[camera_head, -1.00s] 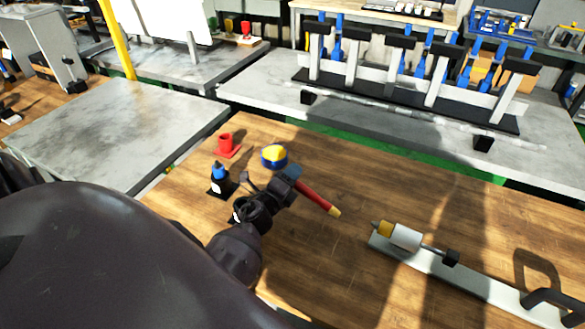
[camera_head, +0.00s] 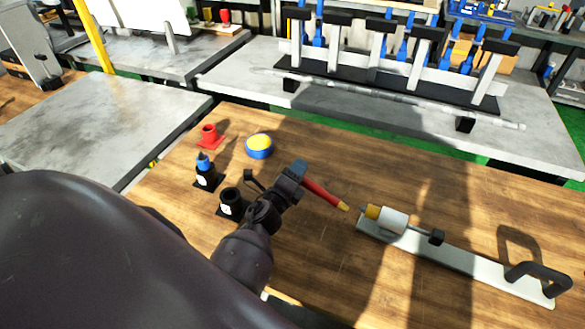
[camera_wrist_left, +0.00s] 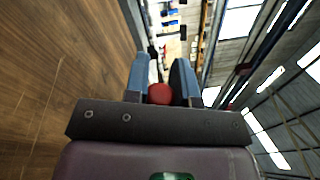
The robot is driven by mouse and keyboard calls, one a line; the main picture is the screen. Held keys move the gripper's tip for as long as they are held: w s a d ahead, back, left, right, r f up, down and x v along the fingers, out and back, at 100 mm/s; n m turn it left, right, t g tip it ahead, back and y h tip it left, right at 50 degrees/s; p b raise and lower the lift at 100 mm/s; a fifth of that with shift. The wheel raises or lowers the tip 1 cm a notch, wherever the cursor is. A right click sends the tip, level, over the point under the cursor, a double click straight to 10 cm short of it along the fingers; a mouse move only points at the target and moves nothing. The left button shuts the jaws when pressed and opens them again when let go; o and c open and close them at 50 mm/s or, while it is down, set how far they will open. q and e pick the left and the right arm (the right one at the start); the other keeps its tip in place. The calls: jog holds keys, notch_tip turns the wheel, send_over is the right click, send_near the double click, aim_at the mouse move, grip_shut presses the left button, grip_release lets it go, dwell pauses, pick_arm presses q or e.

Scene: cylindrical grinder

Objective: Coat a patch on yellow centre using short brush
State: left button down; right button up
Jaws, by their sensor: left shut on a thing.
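My left gripper (camera_head: 300,172) is shut on a short brush (camera_head: 323,193) with a red handle and a yellowish tip. The brush points right and down toward the workpiece. In the left wrist view the red end of the brush (camera_wrist_left: 160,94) sits between the two fingers. A workpiece with a white cylinder (camera_head: 392,220) and a yellow centre (camera_head: 372,212) at its left end lies on a long light bar (camera_head: 470,265). My right gripper is not in view.
A blue bowl with yellow content (camera_head: 259,146), a red holder (camera_head: 209,136), a blue-capped bottle (camera_head: 205,171) and a black cup (camera_head: 231,203) stand at the left on the wooden table (camera_head: 330,265). A black handle (camera_head: 540,274) rises from the bar's right end.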

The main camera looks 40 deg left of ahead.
aim_at(306, 183)
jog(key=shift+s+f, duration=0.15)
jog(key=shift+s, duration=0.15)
pick_arm(q)
jog(key=shift+d, duration=0.45)
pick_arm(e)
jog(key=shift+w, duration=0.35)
pick_arm(q)
jog(key=shift+w+d, duration=0.1)
jog(key=shift+d, duration=0.25)
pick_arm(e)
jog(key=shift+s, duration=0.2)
pick_arm(q)
jog(key=shift+d, duration=0.2)
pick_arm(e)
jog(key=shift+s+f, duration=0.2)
pick_arm(q)
jog(key=shift+d+f+b, duration=0.15)
jog(key=shift+d+b, duration=0.15)
jog(key=shift+d, duration=0.25)
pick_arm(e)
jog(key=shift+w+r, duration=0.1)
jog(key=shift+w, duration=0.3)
pick_arm(q)
jog(key=shift+d, duration=0.2)
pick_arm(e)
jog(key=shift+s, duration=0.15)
